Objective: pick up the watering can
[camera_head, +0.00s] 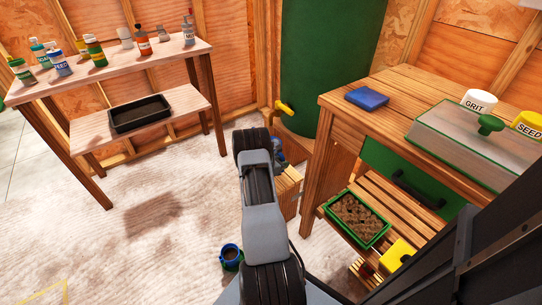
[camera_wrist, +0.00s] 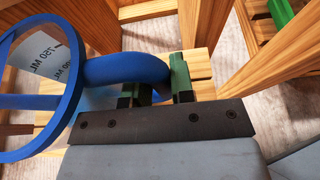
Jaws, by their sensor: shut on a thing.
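The watering can is blue and fills the left of the wrist view (camera_wrist: 95,72), with a round rim and a pale label that reads 750 ML, reversed. A thick blue bar of it runs between the green-padded fingers of my gripper (camera_wrist: 160,82). My gripper is shut on this bar. In the head view only a small bluish part of the can (camera_head: 279,150) shows past my arm, above a wooden crate. My fingertips are hidden there behind the arm.
A wooden crate (camera_head: 287,190) stands beside the workbench (camera_head: 345,120), below the yellow tap (camera_head: 284,108) of a green barrel (camera_head: 325,50). A small blue pot (camera_head: 231,254) is on the floor.

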